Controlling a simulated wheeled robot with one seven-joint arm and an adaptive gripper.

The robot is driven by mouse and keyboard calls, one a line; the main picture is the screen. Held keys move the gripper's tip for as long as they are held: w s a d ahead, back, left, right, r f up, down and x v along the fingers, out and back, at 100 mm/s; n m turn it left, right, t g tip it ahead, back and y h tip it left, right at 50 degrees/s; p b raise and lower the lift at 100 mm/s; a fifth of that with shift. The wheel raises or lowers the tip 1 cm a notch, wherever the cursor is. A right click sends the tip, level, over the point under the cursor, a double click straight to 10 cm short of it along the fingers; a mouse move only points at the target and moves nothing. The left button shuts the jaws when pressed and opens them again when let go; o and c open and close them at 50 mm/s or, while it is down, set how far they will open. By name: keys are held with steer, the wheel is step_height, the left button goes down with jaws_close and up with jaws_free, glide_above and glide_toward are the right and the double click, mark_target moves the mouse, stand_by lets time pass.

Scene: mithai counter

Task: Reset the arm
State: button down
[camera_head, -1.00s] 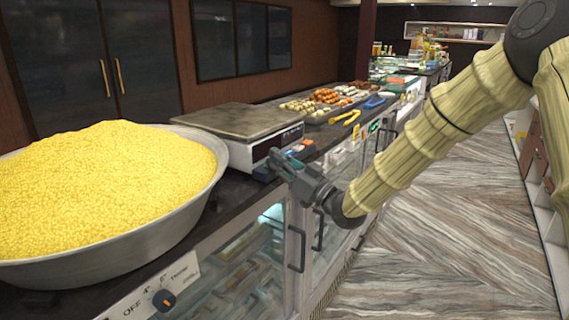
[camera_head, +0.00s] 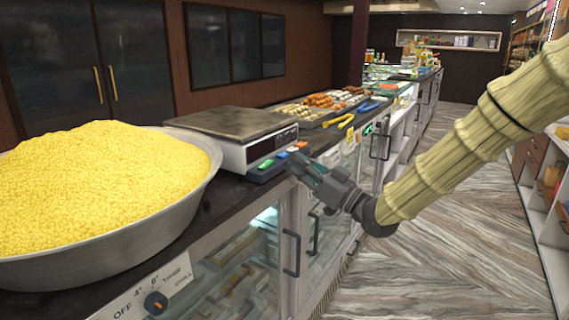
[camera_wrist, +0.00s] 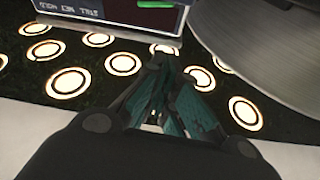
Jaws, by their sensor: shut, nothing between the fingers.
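My gripper (camera_head: 306,167) is in front of the counter's edge, just right of the weighing scale, in the head view. Its fingers are closed together with nothing between them. It also shows in the wrist view (camera_wrist: 168,72), with its teal finger pads together above the dark, light-spotted counter top. My arm reaches in from the right side of the head view.
A weighing scale (camera_head: 240,152) stands on the dark counter. A large metal bowl (camera_head: 150,228) heaped with yellow grains is at left. Trays of sweets (camera_head: 320,103) and yellow tongs (camera_head: 338,121) lie farther back. The floor (camera_head: 440,240) at right is clear.

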steer(key=shift+s+d+f, duration=0.2)
steer(key=shift+s+d, duration=0.05)
steer(key=shift+d, duration=0.4)
steer(key=s+d+f+m+g+h, duration=0.1)
steer(key=s+d+f+m+h, duration=0.2)
steer(key=f, duration=1)
steer(key=s+d+f+m+g+h, duration=0.1)
steer(key=s+f+m+h, duration=0.2)
steer(key=f, duration=1.1)
steer(key=s+d+f+m+h, duration=0.25)
steer(key=f+h, duration=0.25)
steer(key=f, duration=0.8)
steer(key=s+d+f+g+h, duration=0.2)
steer(key=s+d+f+g, duration=0.1)
steer(key=s+f, duration=0.55)
steer(key=s+d+f+g+h, duration=0.2)
steer(key=s+d+f+g, duration=0.1)
steer(key=s+f, duration=0.55)
steer(key=s+d+f+g+h, duration=0.1)
steer(key=s+d+f+g, duration=0.1)
steer(key=s, duration=0.7)
steer(key=s+d+f+m+g+h, duration=0.1)
steer(key=s+d+f+g, duration=0.1)
steer(key=s, duration=0.8)
steer(key=shift+s+d+f+g+h, duration=0.3)
steer(key=shift+d+f+h, duration=0.1)
steer(key=shift+d+f, duration=0.45)
steer(key=shift+m, duration=0.25)
